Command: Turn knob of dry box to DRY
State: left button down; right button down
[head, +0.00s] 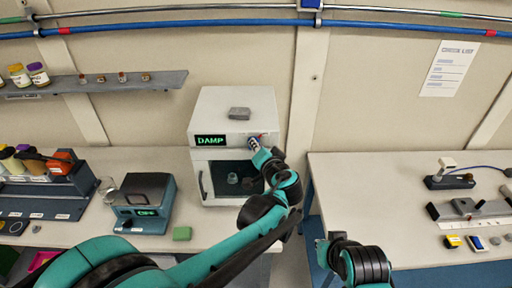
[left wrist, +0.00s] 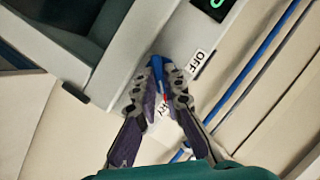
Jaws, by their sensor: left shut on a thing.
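The dry box (head: 215,108) is a white cabinet with a dark window, standing on the left bench. Its green display (head: 211,140) reads DAMP. My left gripper (head: 256,146) is at the upper right of its front face. In the left wrist view my left gripper (left wrist: 165,75) is shut on the knob, which is mostly hidden between the fingers; a blue part and a red mark show there. An OFF label (left wrist: 198,60) is beside the fingers, and a DRY label (left wrist: 161,107) is partly covered by them. My right gripper (head: 338,239) is low, right of centre, its jaws unclear.
A grey block (head: 239,113) lies on top of the dry box. A gap separates this bench from the right bench (head: 345,180), which holds small parts.

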dwell(0.5)
pick_arm(q)
jog(key=c, duration=1.9)
grip_release()
jog(key=shift+s, duration=0.15)
jog(key=v, duration=1.2)
jog(key=shift+f, duration=0.2)
